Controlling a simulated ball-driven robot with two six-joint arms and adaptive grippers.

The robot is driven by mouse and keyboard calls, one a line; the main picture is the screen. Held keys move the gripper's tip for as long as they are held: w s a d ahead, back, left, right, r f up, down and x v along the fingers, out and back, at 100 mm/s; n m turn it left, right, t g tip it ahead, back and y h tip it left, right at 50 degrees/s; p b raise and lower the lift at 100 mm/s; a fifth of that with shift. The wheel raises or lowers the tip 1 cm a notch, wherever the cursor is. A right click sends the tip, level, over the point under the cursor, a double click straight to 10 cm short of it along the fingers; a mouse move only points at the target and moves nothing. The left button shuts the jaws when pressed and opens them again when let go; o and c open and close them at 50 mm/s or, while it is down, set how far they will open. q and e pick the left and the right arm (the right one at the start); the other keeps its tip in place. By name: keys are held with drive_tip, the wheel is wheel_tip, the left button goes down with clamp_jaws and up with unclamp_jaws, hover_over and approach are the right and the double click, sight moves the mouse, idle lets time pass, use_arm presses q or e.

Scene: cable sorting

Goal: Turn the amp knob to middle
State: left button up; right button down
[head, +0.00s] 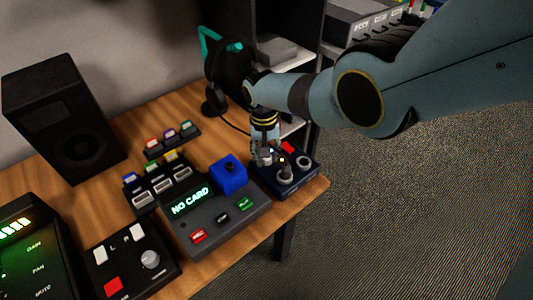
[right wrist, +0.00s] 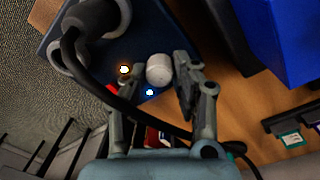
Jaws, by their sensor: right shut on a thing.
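The amp is a dark blue box (head: 299,180) at the right end of the wooden table. My right gripper (head: 264,157) comes down over its left part from above. In the right wrist view the amp (right wrist: 165,22) fills the top, and its pale grey round knob (right wrist: 159,70) sits between the fingers of my right gripper (right wrist: 160,75), which is shut on it. An orange light (right wrist: 124,70) and a bluish light (right wrist: 150,92) glow beside the knob. The knob's pointer mark cannot be made out. My left gripper is not in view.
A black cable (right wrist: 130,110) runs from a grey ring socket across the amp, close to my fingers. A card unit reading "NO CARD" (head: 220,222) with a blue block (head: 228,174) stands left of the amp. Headphones on a stand (head: 215,100) are behind. A red switch (head: 288,148) is on the amp.

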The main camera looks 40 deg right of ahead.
idle(0.3)
drive_tip(key=c, duration=1)
unclamp_jaws()
drive_tip(key=r, duration=1.2)
drive_tip(key=shift+w+a, duration=0.15)
drive_tip(key=shift+a, duration=0.1)
